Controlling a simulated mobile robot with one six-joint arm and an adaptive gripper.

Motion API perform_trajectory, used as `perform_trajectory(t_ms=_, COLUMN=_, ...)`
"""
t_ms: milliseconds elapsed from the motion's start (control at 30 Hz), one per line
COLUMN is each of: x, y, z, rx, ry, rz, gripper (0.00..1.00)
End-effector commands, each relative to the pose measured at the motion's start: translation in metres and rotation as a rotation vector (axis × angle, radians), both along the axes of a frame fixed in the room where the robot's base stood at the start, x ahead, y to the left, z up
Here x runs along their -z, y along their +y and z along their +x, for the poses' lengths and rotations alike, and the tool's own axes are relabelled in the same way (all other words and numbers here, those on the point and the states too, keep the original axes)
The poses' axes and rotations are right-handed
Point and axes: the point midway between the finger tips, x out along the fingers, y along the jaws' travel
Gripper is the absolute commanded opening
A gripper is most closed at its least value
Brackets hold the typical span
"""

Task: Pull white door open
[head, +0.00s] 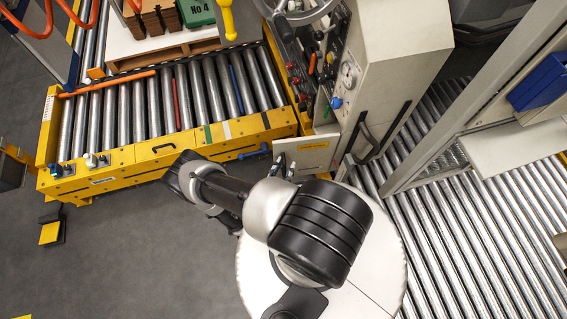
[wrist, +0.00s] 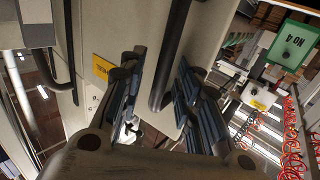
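The white door (head: 318,143) is a pale panel with a yellow label, low on the front of the white cabinet (head: 392,75). In the wrist view the white door (wrist: 206,35) fills the upper middle, with a black bar handle (wrist: 177,50) running down it. My gripper (wrist: 158,100) is open, with dark ridged fingers on both sides of the handle's lower end in the picture. I cannot tell whether they touch it. In the head view my gripper (head: 284,168) is just in front of the door, partly hidden by my arm.
A yellow-framed roller conveyor (head: 150,152) stands to the left. More rollers (head: 470,235) run along the right. A second black handle (wrist: 60,45) shows at left in the wrist view. Grey floor (head: 130,255) is open at lower left.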

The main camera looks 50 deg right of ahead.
Motion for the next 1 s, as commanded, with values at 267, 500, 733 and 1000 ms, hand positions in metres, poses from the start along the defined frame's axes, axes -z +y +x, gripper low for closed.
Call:
perform_trajectory(t_ms=267, x=0.000, y=0.003, z=-0.002, rx=0.000, ry=0.004, rz=0.001, gripper=0.31)
perform_trajectory(t_ms=500, x=0.000, y=0.026, z=-0.007, rx=-0.006, ry=0.003, rz=0.000, gripper=0.31)
perform_trajectory(t_ms=733, x=0.000, y=0.057, z=-0.015, rx=-0.006, ry=0.002, rz=-0.001, gripper=0.31)
perform_trajectory(t_ms=1000, x=0.000, y=0.093, z=-0.026, rx=-0.006, ry=0.001, rz=0.001, gripper=0.31)
